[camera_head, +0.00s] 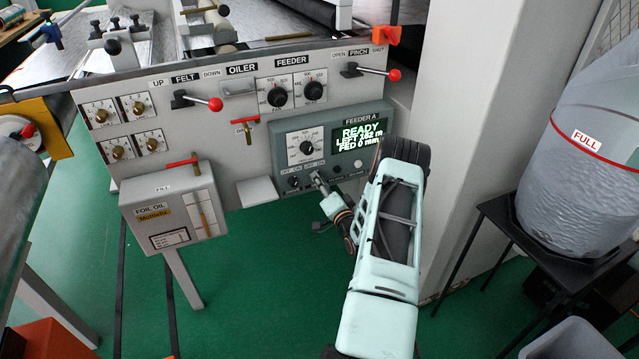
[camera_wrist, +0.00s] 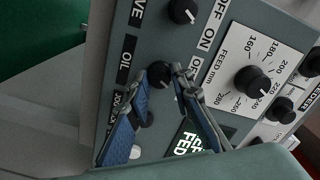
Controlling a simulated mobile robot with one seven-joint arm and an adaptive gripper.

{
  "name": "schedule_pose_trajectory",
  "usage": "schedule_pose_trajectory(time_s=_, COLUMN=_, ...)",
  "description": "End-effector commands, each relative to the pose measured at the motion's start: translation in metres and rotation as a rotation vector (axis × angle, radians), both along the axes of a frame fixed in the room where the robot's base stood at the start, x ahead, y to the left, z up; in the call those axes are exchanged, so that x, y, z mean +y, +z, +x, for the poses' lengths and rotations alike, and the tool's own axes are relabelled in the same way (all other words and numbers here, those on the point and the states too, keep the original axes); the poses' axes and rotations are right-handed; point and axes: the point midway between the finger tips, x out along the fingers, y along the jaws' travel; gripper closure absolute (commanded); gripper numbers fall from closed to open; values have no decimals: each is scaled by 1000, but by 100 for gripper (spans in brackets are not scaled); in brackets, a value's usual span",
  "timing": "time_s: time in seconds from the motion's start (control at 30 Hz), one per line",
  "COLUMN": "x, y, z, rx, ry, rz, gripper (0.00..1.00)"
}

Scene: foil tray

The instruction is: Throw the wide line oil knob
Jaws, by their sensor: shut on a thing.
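The feeder panel (camera_head: 276,150) is a grey-green box marked FEEDER A with a lit screen reading READY. The oil knob (camera_wrist: 158,72) is a small black knob beside the labels OIL and OFF ON in the wrist view. My gripper (camera_wrist: 166,82) is shut on this knob, with a blue-padded finger on each side of it. In the head view my gripper (camera_head: 320,182) is at the panel's lower edge and hides most of the knob. The knob's exact setting is hard to read.
The drive knob (camera_wrist: 183,11) sits beside the oil knob, with the feed dial (camera_wrist: 252,82) to the right. A red-handled lever (camera_head: 245,128) and the foil oil box (camera_head: 172,207) are to the left. A white column (camera_head: 475,120) stands close right of my arm.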

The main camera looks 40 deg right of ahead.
Motion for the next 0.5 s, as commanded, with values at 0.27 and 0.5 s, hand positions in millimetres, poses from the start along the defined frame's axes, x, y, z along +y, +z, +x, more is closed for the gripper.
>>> schedule_pose_trajectory(time_s=0.27, x=0, y=-3, z=1, rx=42, ry=2, rz=-186, gripper=100)
schedule_pose_trajectory(time_s=0.5, x=0, y=-3, z=1, rx=94, ry=2, rz=-406, gripper=100)
